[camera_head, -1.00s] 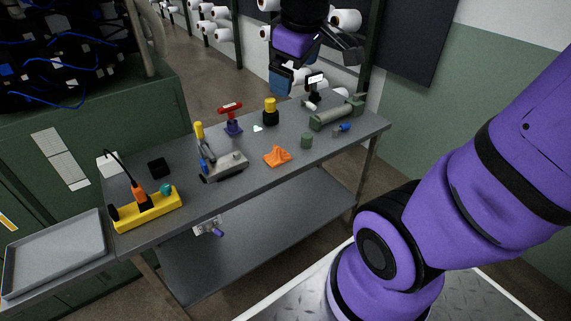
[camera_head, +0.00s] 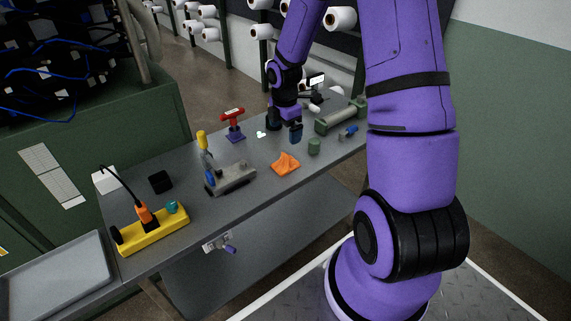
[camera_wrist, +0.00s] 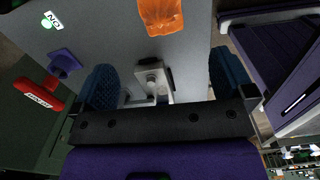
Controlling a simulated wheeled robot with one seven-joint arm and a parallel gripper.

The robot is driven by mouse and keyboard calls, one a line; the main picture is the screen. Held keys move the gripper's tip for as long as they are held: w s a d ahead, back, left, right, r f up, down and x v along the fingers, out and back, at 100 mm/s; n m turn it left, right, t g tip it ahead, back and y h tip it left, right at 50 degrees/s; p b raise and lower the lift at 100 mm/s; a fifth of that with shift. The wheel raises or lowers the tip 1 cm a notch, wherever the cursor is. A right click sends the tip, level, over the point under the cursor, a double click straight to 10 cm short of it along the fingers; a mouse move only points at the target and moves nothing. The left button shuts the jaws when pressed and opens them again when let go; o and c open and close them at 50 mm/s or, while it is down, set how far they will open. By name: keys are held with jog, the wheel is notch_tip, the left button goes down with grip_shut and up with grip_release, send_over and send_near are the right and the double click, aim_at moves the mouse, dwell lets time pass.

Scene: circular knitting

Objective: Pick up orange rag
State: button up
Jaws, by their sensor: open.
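The orange rag (camera_head: 286,164) lies crumpled on the grey table (camera_head: 245,205), near its front edge. It also shows at the top edge of the wrist view (camera_wrist: 160,15), partly cut off. My gripper (camera_head: 291,131) is above the table, behind the rag in the head view and apart from it. In the wrist view its two blue fingers (camera_wrist: 165,85) are spread wide and hold nothing. The rag is beyond the fingertips, roughly centred between them.
A green cylinder (camera_head: 314,147) stands right of the rag, and a grey metal tool (camera_head: 230,178) lies left. A red-topped tool (camera_head: 233,122) stands behind. A green roller (camera_head: 338,117) lies at the right.

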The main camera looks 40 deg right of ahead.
aim_at(286, 154)
jog(key=shift+w+d+f+n, duration=0.15)
jog(key=shift+f+n, duration=0.25)
jog(key=shift+f, duration=0.7)
notch_tip(286, 154, down, 11)
jog(key=shift+r, duration=0.1)
jog(key=c, duration=0.9)
